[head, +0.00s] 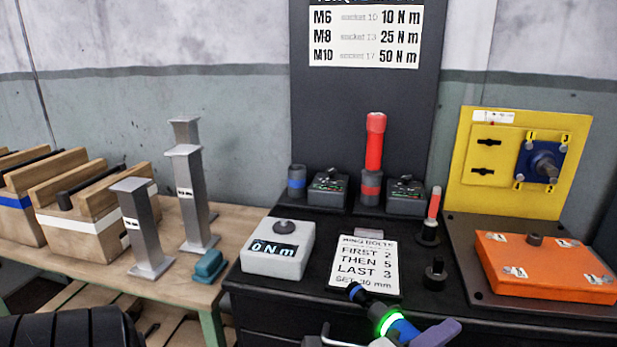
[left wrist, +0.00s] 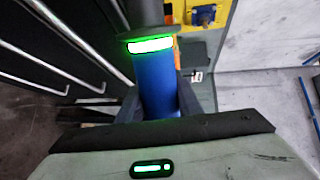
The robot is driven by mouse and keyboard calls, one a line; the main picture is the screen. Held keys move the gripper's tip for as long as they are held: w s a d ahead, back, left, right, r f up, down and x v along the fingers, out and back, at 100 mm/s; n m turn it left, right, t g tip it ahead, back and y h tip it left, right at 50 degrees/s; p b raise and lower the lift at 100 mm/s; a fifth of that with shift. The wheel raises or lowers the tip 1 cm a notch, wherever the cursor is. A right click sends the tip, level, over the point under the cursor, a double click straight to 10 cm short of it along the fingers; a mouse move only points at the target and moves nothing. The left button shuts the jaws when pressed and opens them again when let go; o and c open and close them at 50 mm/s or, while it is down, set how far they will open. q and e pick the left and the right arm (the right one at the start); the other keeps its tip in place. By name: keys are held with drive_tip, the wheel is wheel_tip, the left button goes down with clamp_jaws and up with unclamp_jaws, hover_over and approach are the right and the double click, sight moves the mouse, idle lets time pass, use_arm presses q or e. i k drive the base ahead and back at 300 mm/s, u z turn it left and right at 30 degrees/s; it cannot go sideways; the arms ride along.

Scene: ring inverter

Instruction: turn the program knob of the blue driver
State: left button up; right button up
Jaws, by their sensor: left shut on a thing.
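The blue driver (head: 402,329) shows at the bottom of the head view, tilted, with a lit green ring and a dark end pointing up and left. In the left wrist view its blue barrel (left wrist: 157,85) stands between the dark fingers of my left gripper (left wrist: 162,98), which is shut on it. The lit ring sits just beyond the fingers, with a dark grey part past it. I cannot make out the program knob in either view. My right gripper is not in view.
On the black bench are a readout box (head: 278,263) showing 0 N m, a bolt-order card (head: 364,266), dark socket pieces and a red-topped tool (head: 375,145). An orange block (head: 547,266) and yellow panel (head: 480,150) stand right. Grey metal posts (head: 188,200) stand left.

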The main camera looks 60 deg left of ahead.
sight(330, 172)
drive_tip(key=u, duration=1)
drive_tip(key=k, duration=0.4)
drive_tip(key=u, duration=1.35)
drive_tip(key=i, duration=0.5)
drive_tip(key=u, duration=0.05)
